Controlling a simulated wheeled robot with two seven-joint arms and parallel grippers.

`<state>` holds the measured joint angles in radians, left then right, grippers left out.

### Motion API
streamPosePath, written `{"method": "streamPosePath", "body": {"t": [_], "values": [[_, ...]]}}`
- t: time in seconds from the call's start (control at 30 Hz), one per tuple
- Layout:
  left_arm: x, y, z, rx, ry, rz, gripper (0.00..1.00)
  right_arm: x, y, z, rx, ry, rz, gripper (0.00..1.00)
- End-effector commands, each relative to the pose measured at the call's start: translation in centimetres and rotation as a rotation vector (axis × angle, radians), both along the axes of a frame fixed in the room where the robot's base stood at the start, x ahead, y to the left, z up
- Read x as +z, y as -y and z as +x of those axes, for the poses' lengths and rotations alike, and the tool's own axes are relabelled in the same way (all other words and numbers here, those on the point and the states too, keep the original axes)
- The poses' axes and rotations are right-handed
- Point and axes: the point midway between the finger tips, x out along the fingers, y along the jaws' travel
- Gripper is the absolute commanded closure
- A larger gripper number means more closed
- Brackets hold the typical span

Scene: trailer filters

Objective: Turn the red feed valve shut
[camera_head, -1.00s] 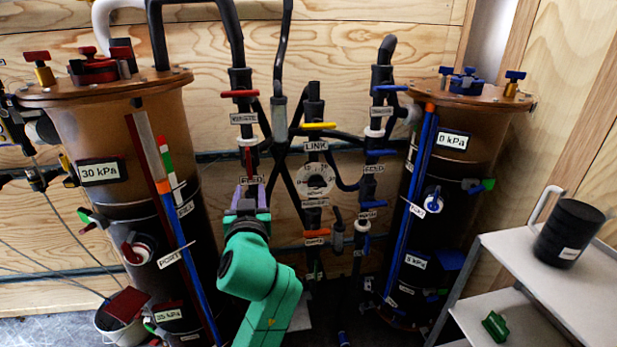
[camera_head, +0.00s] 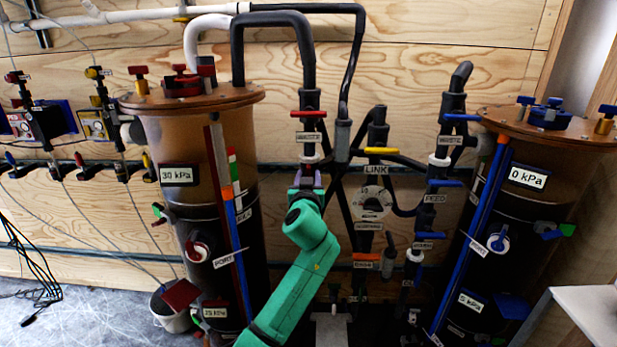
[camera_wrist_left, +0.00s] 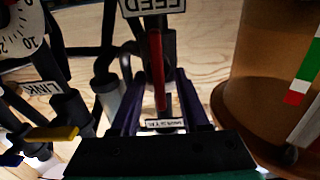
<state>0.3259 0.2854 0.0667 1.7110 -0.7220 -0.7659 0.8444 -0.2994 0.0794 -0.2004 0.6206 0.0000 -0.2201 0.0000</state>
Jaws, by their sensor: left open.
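The red feed valve handle (camera_wrist_left: 157,65) is a thin red lever that stands upright in the left wrist view, below the FEED label (camera_wrist_left: 154,7). My left gripper (camera_wrist_left: 158,80) is open, with its purple fingers on either side of the handle. I cannot tell whether they touch it. In the head view my green left arm reaches up to the pipes, and the left gripper (camera_head: 307,174) hides the handle and FEED label. My right gripper is not in view.
Above the gripper is a red WASTE lever (camera_head: 309,113). A yellow LINK lever (camera_head: 381,151) and a round gauge (camera_head: 371,203) are to the right. The 30 kPa tank (camera_head: 203,125) stands left, the 0 kPa tank (camera_head: 545,150) right. A shelf (camera_head: 590,310) is at lower right.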

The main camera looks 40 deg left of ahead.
Motion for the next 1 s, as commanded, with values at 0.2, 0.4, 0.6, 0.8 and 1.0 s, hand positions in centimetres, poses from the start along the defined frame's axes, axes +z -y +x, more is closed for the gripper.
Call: {"method": "streamPosePath", "body": {"t": [0.2, 0.4, 0.6, 0.8, 1.0], "values": [[0.0, 0.0, 0.0, 0.000, -0.001, -0.001, 1.00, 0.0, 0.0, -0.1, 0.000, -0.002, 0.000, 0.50], [-0.1, 0.1, 0.0, 0.000, -0.002, 0.001, 1.00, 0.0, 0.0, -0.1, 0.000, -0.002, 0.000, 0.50], [-0.1, 0.1, 0.0, 0.000, -0.022, 0.026, 1.00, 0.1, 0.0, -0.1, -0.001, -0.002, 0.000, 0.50], [0.0, 0.2, 0.1, 0.000, -0.080, 0.100, 1.00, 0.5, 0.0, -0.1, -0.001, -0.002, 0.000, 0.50], [-0.1, 0.4, 0.2, -0.001, -0.176, 0.224, 1.00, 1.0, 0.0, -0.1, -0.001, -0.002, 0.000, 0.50]]}}
